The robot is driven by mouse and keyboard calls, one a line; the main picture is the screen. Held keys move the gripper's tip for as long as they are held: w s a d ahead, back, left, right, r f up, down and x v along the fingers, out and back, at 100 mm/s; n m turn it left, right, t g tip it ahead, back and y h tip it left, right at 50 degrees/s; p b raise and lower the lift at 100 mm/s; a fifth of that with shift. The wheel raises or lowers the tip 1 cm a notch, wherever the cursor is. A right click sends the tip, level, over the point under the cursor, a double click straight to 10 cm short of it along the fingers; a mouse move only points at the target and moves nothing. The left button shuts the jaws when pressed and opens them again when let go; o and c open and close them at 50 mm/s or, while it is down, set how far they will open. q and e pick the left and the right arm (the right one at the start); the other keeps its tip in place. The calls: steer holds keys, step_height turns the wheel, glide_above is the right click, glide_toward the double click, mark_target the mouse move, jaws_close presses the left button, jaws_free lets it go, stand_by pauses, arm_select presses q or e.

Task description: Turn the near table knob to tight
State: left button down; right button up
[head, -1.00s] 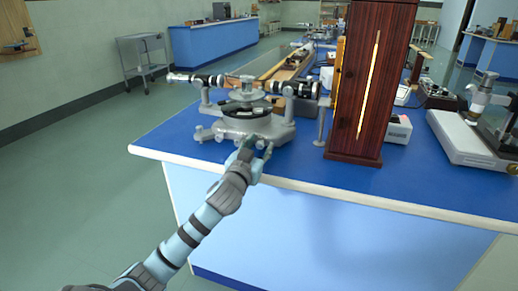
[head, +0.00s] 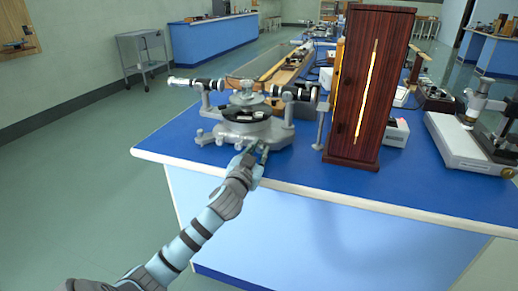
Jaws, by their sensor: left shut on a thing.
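A grey spectrometer (head: 240,130) stands on the blue bench top (head: 172,146) near its front left corner. It has a round central table (head: 247,101) between two black and silver tubes. My left gripper (head: 253,154) reaches in from below to the near side of the spectrometer's base. Its fingers are closed in on a small part there, at the place of the near knob. The knob itself is hidden behind the fingers, so its turn cannot be read. My right gripper is not in view.
A tall dark wooden cabinet (head: 368,90) with a bright slit stands just right of the spectrometer. A white-based instrument (head: 465,143) is farther right. The bench's front edge runs beneath my left gripper.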

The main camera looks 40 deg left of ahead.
arm_select(q)
steer(key=c, duration=1.5)
jaws_free()
steer(key=shift+o, duration=0.2)
steer(key=v, duration=1.2)
